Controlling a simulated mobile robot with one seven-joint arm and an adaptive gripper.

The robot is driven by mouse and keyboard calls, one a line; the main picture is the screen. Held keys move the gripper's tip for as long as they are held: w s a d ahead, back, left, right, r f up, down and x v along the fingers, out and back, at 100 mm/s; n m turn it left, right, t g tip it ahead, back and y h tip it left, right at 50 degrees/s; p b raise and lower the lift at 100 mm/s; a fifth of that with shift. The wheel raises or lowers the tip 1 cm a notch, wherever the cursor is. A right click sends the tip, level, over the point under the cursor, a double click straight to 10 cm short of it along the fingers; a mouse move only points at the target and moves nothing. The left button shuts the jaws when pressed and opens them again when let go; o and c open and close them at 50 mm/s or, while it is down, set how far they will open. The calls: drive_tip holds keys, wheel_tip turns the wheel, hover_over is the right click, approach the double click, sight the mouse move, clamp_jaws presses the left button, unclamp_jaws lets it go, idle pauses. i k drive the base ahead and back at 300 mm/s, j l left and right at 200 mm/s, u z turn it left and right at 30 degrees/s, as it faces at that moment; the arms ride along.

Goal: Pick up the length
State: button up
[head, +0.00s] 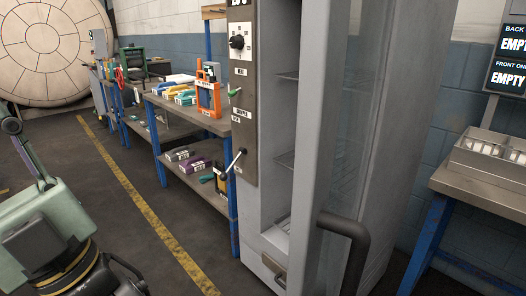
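No single length can be told apart for certain. Small folded or packed pieces in yellow, teal and white (184,94) lie on top of the workbench (207,122) left of the tall cabinet. A grey piece (178,154) and a purple piece (196,165) lie on its lower shelf, with more small items beside them. They are too small to tell whether they are cloth. My gripper is not in view.
The tall grey cabinet (243,150) stands centre, its glazed door (338,120) open, with a dark handle (345,228) near me. A metal tray (490,149) sits on a right-hand bench. Floor (120,205) with a yellow line is clear at left. Signs (513,50) read EMPTY.

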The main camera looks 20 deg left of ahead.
sight(157, 90)
drive_tip(key=j, duration=0.6)
drive_tip(key=k+j, duration=0.1)
drive_tip(key=j, duration=0.45)
drive_tip(key=i+j, duration=0.1)
drive_tip(key=j, duration=0.3)
drive_tip(key=i+j, duration=0.1)
drive_tip(key=j, duration=0.3)
drive_tip(key=i+j+z, duration=0.1)
drive_tip(key=j, duration=0.3)
drive_tip(key=i+j, duration=0.55)
drive_tip(key=j, duration=0.25)
drive_tip(key=i+j+z, duration=0.1)
drive_tip(key=i+j, duration=0.45)
drive_tip(key=j, duration=0.25)
drive_tip(key=i+j, duration=0.25)
drive_tip(key=j, duration=0.15)
drive_tip(key=i+j, duration=0.25)
drive_tip(key=j, duration=0.15)
drive_tip(key=i+j+z, duration=0.1)
drive_tip(key=i+j, duration=0.4)
drive_tip(key=j, duration=0.35)
drive_tip(key=i+j, duration=0.2)
drive_tip(key=i, duration=0.25)
drive_tip(key=i+j, duration=0.15)
drive_tip(key=i, duration=0.3)
drive_tip(key=i+j, duration=0.2)
drive_tip(key=i, duration=0.25)
drive_tip(key=z, duration=0.05)
